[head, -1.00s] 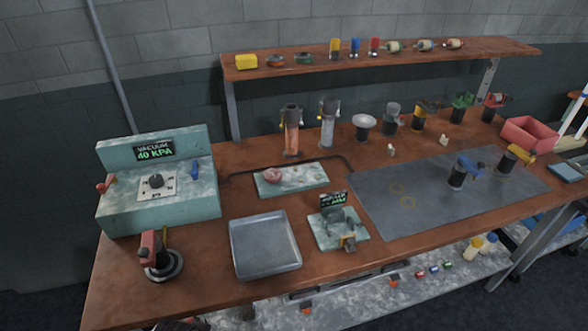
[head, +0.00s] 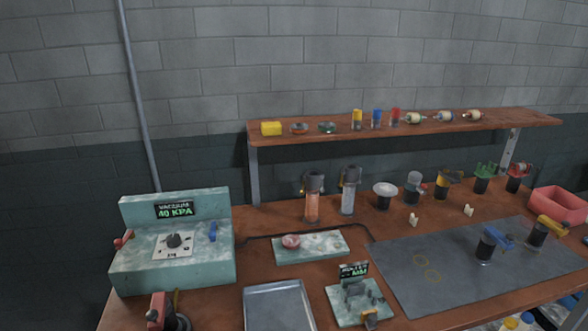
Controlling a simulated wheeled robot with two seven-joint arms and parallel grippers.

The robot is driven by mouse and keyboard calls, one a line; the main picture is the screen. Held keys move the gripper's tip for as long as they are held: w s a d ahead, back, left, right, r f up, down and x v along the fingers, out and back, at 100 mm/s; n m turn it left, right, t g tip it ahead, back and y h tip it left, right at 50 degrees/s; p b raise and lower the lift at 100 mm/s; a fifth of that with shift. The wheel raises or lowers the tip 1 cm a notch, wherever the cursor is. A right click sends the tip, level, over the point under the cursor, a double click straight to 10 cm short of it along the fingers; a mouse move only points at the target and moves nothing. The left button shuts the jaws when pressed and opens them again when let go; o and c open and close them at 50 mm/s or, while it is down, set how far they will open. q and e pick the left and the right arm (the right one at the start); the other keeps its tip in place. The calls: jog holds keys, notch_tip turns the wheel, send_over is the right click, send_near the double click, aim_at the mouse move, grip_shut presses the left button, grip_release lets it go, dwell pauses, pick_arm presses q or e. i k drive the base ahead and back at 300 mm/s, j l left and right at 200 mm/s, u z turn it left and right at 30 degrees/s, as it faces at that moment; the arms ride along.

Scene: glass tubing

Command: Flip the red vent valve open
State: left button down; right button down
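The teal vacuum station (head: 172,276) stands at the left end of the workbench, and its display reads 40 KPA. A small red valve (head: 122,238) sticks out of its left side and looks like the red vent valve. It is too small to tell exactly how its handle is turned. A dark knob (head: 173,241) on a white dial plate sits in the middle of the panel, and a blue valve (head: 212,232) stands upright to its right. Neither of my grippers shows in the head view.
A red-handled tool (head: 158,308) stands in front of the station, cut by the bottom edge. A grey tray (head: 278,292), a teal board (head: 325,247) and a small meter (head: 355,300) lie to the right. A shelf (head: 420,130) runs above the bench's back.

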aim_at(119, 244)
jog(key=u, duration=1.25)
jog(key=i+j+z, duration=0.1)
jog(key=j, duration=0.35)
jog(key=i+j+z, duration=0.1)
jog(key=i+j, duration=0.2)
jog(key=j, duration=0.15)
jog(key=i+j+z, duration=0.1)
jog(key=j, duration=0.35)
jog(key=i+j+z, duration=0.15)
jog(key=j, duration=0.3)
jog(key=i+j+z, duration=0.1)
jog(key=j, duration=0.4)
jog(key=i+j+z, duration=0.1)
jog(key=j, duration=0.4)
jog(key=i+j+z, duration=0.1)
jog(key=j, duration=0.4)
jog(key=i+j+z, duration=0.1)
jog(key=j, duration=0.4)
jog(key=i, duration=0.1)
